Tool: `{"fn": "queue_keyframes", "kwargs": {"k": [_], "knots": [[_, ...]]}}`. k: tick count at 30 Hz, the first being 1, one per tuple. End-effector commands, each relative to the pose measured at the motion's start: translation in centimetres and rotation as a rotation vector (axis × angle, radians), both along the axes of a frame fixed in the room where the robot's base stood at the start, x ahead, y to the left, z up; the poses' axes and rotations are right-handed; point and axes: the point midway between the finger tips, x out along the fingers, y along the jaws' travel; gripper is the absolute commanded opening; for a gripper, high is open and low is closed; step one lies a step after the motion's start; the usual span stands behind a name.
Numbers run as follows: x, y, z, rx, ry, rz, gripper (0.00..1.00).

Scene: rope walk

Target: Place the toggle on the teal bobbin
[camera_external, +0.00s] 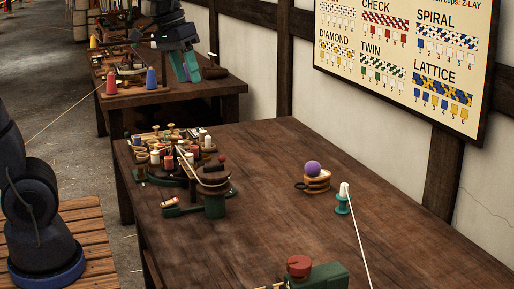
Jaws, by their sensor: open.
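The teal bobbin (342,207) stands upright on the right part of the dark table, with a white top or winding (344,190). A white cord (358,240) runs from it down to the bottom edge of the picture. I cannot make out for sure which thing is the toggle. A small red and pale piece (170,202) lies on the table at the left, but it is too small to identify.
A purple ball (313,168) sits on an orange and black coil (317,184), left of the bobbin. A crowded spool rack (165,176) and a green stand (214,207) are at the left. A green block with a red knob (299,265) is in front. The table's back is clear.

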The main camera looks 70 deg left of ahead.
Motion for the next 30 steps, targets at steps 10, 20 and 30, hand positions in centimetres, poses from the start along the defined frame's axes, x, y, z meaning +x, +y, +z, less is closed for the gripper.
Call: {"fn": "queue_keyframes", "kwargs": {"k": [10,20,30], "knots": [[-10.4,-0.5,-3.1,0.113,-0.103,-0.188,0.44],[-14.8,-0.5,-5.7,0.175,-0.148,-0.282,0.44],[-15.0,-0.5,-5.8,0.178,-0.149,-0.286,0.44]]}}
